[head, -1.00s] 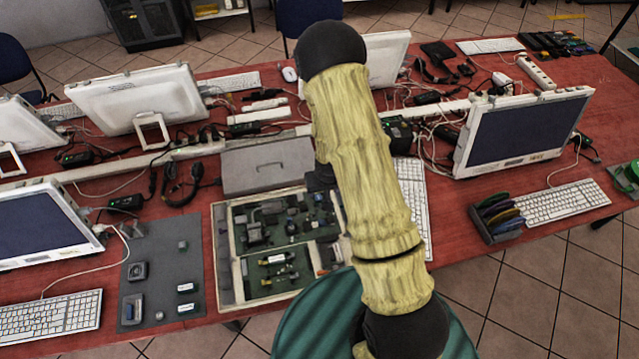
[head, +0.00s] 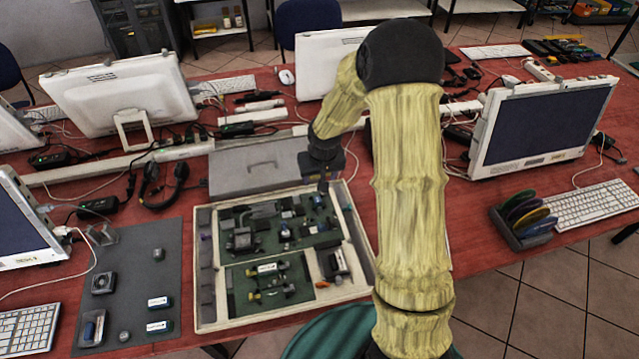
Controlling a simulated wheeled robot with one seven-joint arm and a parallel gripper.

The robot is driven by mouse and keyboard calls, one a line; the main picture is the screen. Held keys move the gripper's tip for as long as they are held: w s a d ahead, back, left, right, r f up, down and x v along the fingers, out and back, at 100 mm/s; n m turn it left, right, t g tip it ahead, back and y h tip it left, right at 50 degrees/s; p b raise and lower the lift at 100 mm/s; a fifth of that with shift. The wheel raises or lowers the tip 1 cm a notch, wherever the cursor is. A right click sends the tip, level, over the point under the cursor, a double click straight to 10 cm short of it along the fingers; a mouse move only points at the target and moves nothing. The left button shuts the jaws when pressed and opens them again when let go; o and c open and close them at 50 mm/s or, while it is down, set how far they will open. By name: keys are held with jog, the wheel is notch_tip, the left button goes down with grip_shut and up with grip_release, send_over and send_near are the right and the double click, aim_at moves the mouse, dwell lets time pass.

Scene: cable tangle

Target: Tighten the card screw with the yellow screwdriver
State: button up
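My arm reaches over the table from the lower right and bends down at the far side of an open computer case. My gripper (head: 323,186) points down over the far right part of the case. Its fingers are small and dark, so I cannot tell whether they are open or shut, or whether they hold anything. The open case (head: 205,262) has a pale rim and holds a green board (head: 262,262) with dark parts. An orange and dark item (head: 333,265) lies in its right compartment. I cannot make out the card screw or a yellow screwdriver.
A grey mat (head: 140,265) with several small parts lies left of the case. A grey lid or box (head: 255,165) stands behind it. A disc rack (head: 522,220), keyboard (head: 595,205) and monitor (head: 540,125) are at the right. Cables and monitors crowd the back.

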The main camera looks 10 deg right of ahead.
jog(key=shift+w, duration=0.15)
jog(key=shift+a, duration=0.2)
jog(key=f+b, duration=0.4)
jog(key=f, duration=0.1)
jog(key=shift+s+d+f+b, duration=0.2)
jog(key=shift+s+f+b, duration=0.05)
jog(key=shift+b, duration=0.1)
jog(key=shift+b+x, duration=1)
jog(key=shift+x, duration=0.2)
jog(key=shift+s, duration=0.35)
jog(key=shift+d+f, duration=0.1)
jog(key=shift+f, duration=0.1)
jog(key=shift+f+b, duration=0.3)
jog(key=shift+f, duration=0.05)
